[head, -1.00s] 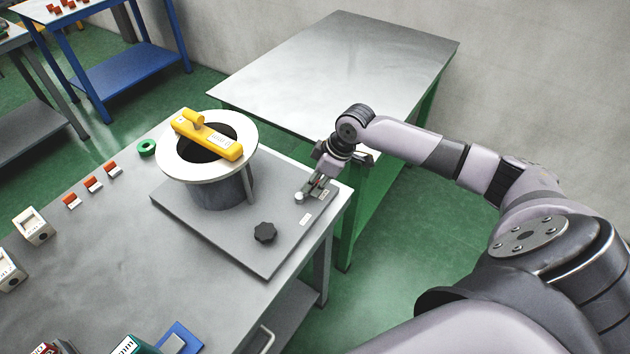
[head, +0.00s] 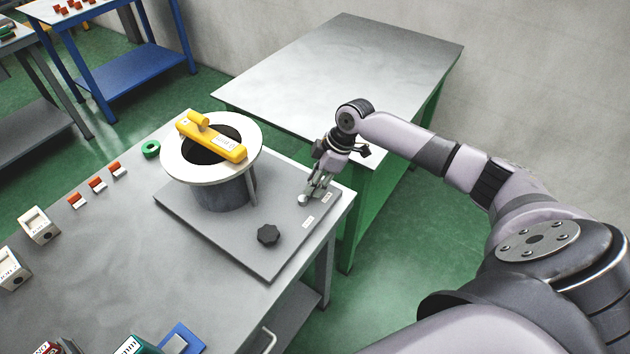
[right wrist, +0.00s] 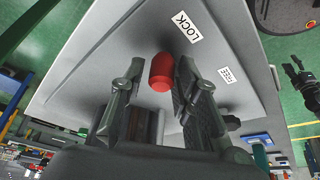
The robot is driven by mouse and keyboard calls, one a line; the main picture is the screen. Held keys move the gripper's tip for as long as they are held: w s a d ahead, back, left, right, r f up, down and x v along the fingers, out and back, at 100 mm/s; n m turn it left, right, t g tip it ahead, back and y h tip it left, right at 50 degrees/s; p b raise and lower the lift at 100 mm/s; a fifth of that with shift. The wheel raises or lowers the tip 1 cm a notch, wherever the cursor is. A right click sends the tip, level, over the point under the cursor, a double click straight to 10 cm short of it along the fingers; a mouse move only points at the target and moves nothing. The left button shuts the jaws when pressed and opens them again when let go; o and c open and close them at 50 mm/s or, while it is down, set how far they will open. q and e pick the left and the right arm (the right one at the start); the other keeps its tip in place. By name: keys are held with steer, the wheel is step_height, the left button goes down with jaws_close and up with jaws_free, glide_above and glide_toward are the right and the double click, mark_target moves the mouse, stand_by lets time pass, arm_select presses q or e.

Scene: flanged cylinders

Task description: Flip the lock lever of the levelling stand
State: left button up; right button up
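The levelling stand's grey base plate (head: 225,238) lies on the near table and carries a drum with a white ring top (head: 168,155). A yellow level tool (head: 212,138) lies across the ring. My right gripper (head: 316,192) is low over the plate's right corner, beside a small pale round part (head: 303,199). In the right wrist view, the lever's red end (right wrist: 161,72) sits between the open fingers, close to the right one; contact is unclear. The LOCK label (right wrist: 185,26) is near it, the FREE label (right wrist: 230,75) farther right.
A black knob (head: 268,234) stands on the plate's front part. A green ring (head: 151,149), several orange-and-white blocks and pale boxes (head: 38,224) are on the table to the left. A bare metal table (head: 330,65) stands behind.

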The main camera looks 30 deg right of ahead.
steer(key=shift+o, duration=0.8)
steer(key=v, duration=1.2)
steer(key=shift+a, duration=0.1)
